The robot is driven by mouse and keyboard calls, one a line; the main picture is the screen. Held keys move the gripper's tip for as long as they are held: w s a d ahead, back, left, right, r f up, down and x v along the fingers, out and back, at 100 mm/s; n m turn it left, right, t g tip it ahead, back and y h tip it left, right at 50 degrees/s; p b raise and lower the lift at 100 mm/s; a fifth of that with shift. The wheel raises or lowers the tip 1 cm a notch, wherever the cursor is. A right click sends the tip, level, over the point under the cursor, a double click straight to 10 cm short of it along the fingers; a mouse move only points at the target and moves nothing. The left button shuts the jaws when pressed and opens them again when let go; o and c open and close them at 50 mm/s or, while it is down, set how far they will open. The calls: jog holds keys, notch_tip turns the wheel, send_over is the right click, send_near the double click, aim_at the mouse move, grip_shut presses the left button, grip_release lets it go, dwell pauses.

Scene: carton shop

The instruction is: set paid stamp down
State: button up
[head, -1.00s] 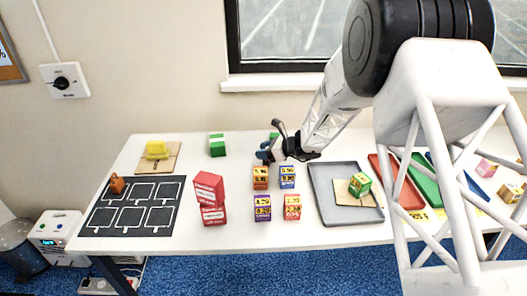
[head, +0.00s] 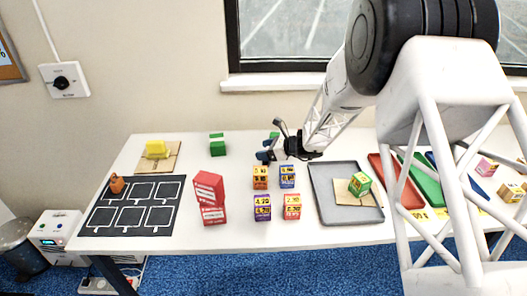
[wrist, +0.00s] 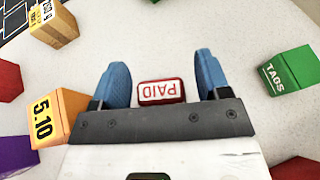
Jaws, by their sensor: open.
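The paid stamp (wrist: 161,92) shows in the wrist view as a small red block with a white PAID label, its lettering upside down. It lies between the two blue fingertips of my gripper (wrist: 160,78), with a visible gap on each side. My gripper is open. In the head view my gripper (head: 272,152) is low over the back middle of the white table, behind the price-marked cartons. The stamp cannot be made out in the head view. I cannot tell its exact height, but white table surface shows around it.
An orange carton (wrist: 58,118) is close beside the left finger; a green TAGS box (wrist: 288,70) is to the right. A red stack (head: 210,198), a black grid mat (head: 102,216) and a grey tray (head: 327,213) stand further out. White table (head: 240,235) is bare in front.

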jog(key=v, duration=1.1)
jog(key=shift+r, duration=0.2)
jog(key=shift+d+r, duration=0.1)
jog(key=s+a+r+n+g+h, duration=0.1)
jog(key=s+r+n+g+h, duration=0.15)
jog(key=s+r+n, duration=0.65)
jog(key=s+a+r+n+g+h, duration=0.1)
jog(key=s+r+n+g+h, duration=0.3)
jog(key=s, duration=0.9)
jog(key=s+d+r+n+t+h, duration=0.2)
jog(key=s+d+n+h, duration=0.1)
jog(key=s, duration=0.8)
jog(key=s+d+r+n+t+h, duration=0.1)
jog(key=s+n, duration=0.5)
jog(key=s, duration=0.6)
notch_tip(320, 180, up, 3)
jog(key=shift+d+f+t+h, duration=0.15)
jog(key=shift+d+t+h, duration=0.2)
jog(key=shift+d+h, duration=0.7)
